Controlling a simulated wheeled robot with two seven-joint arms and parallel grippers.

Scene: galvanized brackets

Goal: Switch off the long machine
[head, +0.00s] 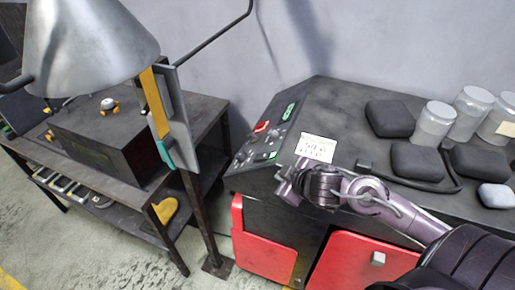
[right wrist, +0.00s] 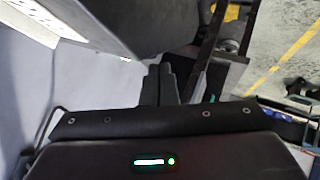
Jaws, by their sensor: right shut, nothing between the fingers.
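The long machine (head: 345,105) has a dark top and red lower doors and stands along the wall at the right in the head view. Its sloped control panel (head: 262,140) at the left end carries a red switch (head: 262,126), a green element (head: 288,111) and several small buttons. My right gripper (head: 284,186) is shut and empty, in front of the panel's lower edge, apart from the red switch. In the right wrist view its closed fingers (right wrist: 160,84) show beside a dark machine surface; the red switch is not visible there. My left gripper is not in view.
A white note (head: 316,147) lies by the panel. Dark pads (head: 390,118) and grey jars (head: 433,123) stand on the machine top.

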